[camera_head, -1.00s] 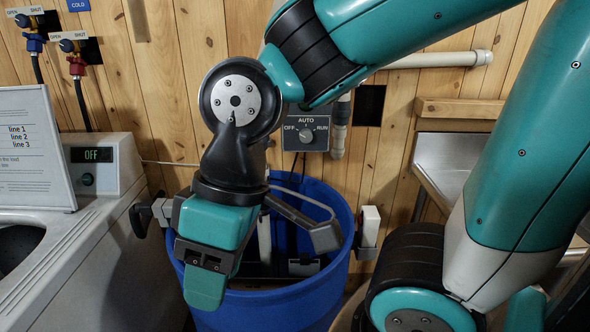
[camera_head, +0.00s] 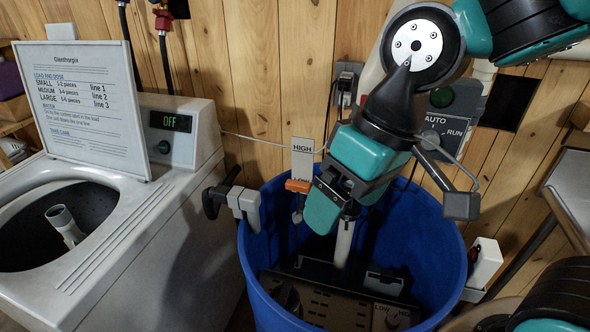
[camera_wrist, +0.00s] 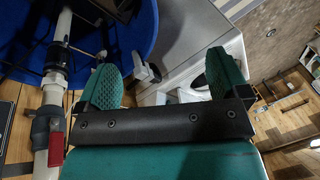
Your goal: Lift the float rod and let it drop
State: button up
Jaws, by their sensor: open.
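My gripper (camera_head: 335,207) is over the barrel, just right of the orange piece in the picture. In the wrist view its two green fingers are apart with nothing held between them (camera_wrist: 165,78).
A grey clamp (camera_head: 243,203) grips the barrel's left rim, and a white block (camera_head: 484,263) is on its right side. A white washer (camera_head: 180,215) with a sign (camera_head: 85,105) stands left. An AUTO/RUN switch box (camera_head: 445,115) is behind my arm. A pale pipe (camera_head: 344,243) stands inside the barrel.

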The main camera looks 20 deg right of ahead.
jog(key=w+f+m+t+h, duration=0.3)
jog(key=w+m, duration=0.4)
jog(key=w, duration=1.1)
jog(key=m+h+b, duration=0.1)
jog(key=m+h, duration=0.2)
jog(key=m, duration=0.2)
send_near(299, 181)
jog(key=p+x, duration=0.4)
jog(key=x, duration=0.5)
jog(key=shift+w+d+f, duration=0.1)
jog(key=shift+w+f, duration=0.1)
jog(key=shift+w, duration=0.05)
